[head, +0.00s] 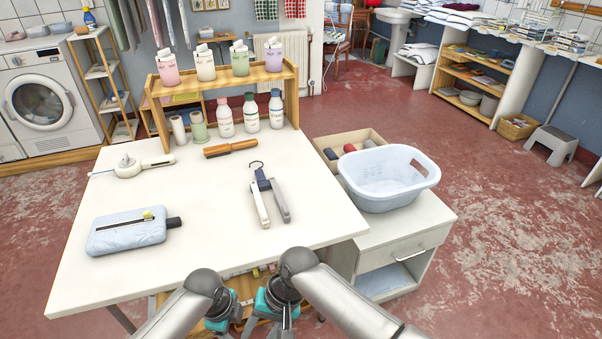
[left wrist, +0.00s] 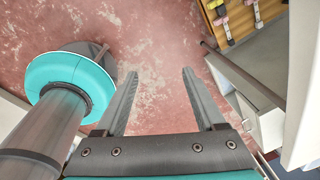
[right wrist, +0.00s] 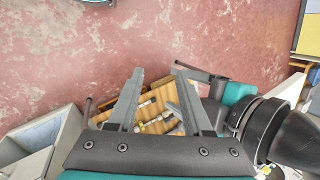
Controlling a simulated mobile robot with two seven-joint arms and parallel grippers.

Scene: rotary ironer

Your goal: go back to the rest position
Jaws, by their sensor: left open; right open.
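In the left wrist view my left gripper (left wrist: 160,75) has its two fingers apart, with only red floor between them. In the right wrist view my right gripper (right wrist: 159,73) is also open. A wooden drawer or tray with small items (right wrist: 155,108) shows beyond its fingers, and nothing is held. In the head view both forearms reach down past the front edge of the white table (head: 190,215). My teal wrist parts are close together there, below the tabletop, and the fingertips are hidden.
A light blue basket (head: 385,178) stands on the cabinet (head: 430,215) at right. Open floor lies further right.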

